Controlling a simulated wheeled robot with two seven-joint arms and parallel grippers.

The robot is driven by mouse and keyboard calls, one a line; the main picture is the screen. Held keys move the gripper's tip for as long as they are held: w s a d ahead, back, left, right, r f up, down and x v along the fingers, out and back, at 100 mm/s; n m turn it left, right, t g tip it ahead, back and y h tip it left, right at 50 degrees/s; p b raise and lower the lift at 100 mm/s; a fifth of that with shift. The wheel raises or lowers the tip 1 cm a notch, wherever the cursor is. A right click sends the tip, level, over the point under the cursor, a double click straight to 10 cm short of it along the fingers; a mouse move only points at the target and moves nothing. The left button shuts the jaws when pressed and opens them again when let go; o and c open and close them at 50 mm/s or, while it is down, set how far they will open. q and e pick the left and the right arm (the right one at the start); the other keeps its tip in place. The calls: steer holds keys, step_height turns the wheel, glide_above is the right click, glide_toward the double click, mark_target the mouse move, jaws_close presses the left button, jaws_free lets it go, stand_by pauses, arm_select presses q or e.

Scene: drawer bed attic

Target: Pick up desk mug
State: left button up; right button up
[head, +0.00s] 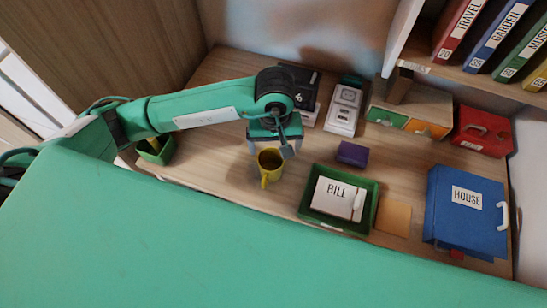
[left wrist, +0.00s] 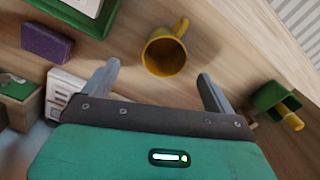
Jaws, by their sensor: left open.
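The desk mug (head: 269,166) is yellow and stands on the wooden desk, with its handle toward the front edge. In the left wrist view the mug (left wrist: 166,52) shows its open top and its handle, between and beyond the fingertips. My left gripper (head: 270,160) is above the mug, with its fingers spread to either side of it in the head view. The left wrist view shows the same gripper (left wrist: 160,78) open with nothing between its fingers. I cannot tell how far above the mug the fingertips are. My right gripper is not in view.
A green tray (head: 365,222) with a paper marked BILL lies right of the mug, near a purple block (head: 352,153). A white device (head: 344,108) stands behind. A blue HOUSE box (head: 467,213) is at the right. A green container (head: 157,151) is at the left.

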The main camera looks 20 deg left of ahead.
arm_select(q)
steer(key=p, duration=0.1)
glide_toward(271, 168)
steer(key=s+d, duration=0.2)
steer(key=shift+a+f, duration=0.2)
steer(key=shift+s+a+f+p, duration=0.1)
steer(key=shift+a+f+p, duration=0.15)
steer(key=shift+f+p, duration=0.65)
step_height(271, 168, down, 3)
steer(key=shift+a+f+p, duration=0.1)
steer(key=shift+a+p, duration=0.05)
steer(key=shift+p, duration=0.25)
steer(key=shift+f, duration=0.15)
steer(key=c, duration=1.2)
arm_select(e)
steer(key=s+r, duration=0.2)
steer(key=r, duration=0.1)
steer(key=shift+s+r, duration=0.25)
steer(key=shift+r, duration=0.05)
